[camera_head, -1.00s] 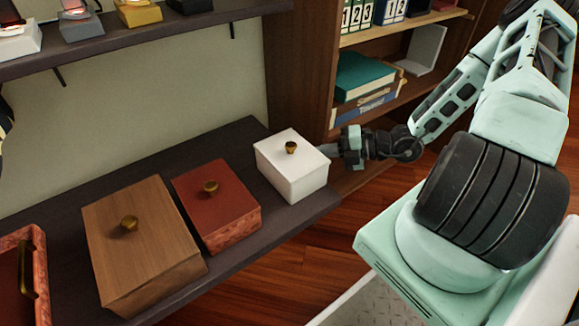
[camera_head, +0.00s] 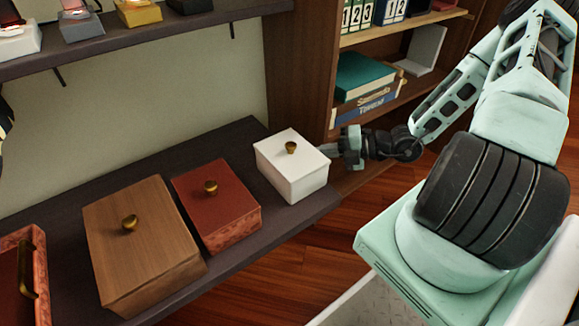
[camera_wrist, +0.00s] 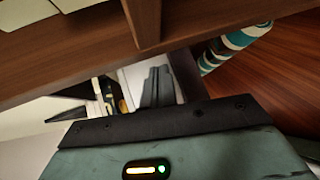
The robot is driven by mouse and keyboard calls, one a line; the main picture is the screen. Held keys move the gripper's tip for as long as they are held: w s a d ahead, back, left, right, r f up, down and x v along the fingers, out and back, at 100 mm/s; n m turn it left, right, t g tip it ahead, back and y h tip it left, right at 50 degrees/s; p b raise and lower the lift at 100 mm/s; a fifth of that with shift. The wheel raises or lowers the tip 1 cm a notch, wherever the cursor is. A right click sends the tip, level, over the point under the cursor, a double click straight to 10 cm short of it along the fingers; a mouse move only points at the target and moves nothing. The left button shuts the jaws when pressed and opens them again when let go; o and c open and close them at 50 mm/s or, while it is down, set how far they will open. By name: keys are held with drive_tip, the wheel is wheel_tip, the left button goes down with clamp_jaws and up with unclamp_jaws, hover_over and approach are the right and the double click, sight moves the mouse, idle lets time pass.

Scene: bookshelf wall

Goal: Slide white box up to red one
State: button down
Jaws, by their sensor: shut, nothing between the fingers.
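The white box (camera_head: 291,166) with a round brass knob stands upright near the right end of the dark shelf. The red box (camera_head: 216,205), also with a brass knob, stands to its left, with a strip of bare shelf between them. My gripper (camera_head: 328,150) is shut and empty, its fingertips at the right side of the white box; I cannot tell whether they touch it. In the wrist view my shut fingers (camera_wrist: 158,87) lie in front of the white box's pale side (camera_wrist: 136,78).
A larger brown wooden box (camera_head: 140,240) stands left of the red box, and a red tray (camera_head: 35,270) with a brass handle is at far left. A bookcase with books (camera_head: 362,75) rises behind my gripper. The dark shelf's (camera_head: 210,150) back strip is clear.

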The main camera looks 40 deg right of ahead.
drive_tip(key=shift+s+a+p, duration=0.35)
drive_tip(key=shift+a, duration=0.8)
drive_tip(key=shift+s+a+p, duration=0.35)
drive_tip(key=shift+a, duration=0.75)
drive_tip(key=shift+s+a+p, duration=0.35)
drive_tip(key=shift+a, duration=0.8)
drive_tip(key=shift+a, duration=0.1)
drive_tip(key=shift+w+d+r+p, duration=0.1)
drive_tip(key=shift+w+d+p, duration=0.15)
drive_tip(key=shift+d+p, duration=0.5)
drive_tip(key=shift+w+d+p, duration=0.15)
drive_tip(key=shift+d+p, duration=0.15)
drive_tip(key=shift+d, duration=0.3)
drive_tip(key=shift+w+d+p, duration=0.15)
drive_tip(key=shift+d+p, duration=0.15)
drive_tip(key=shift+d, duration=0.25)
drive_tip(key=shift+d, duration=0.1)
drive_tip(key=p+v, duration=0.5)
drive_tip(key=v, duration=1.2)
drive_tip(key=shift+p, duration=0.4)
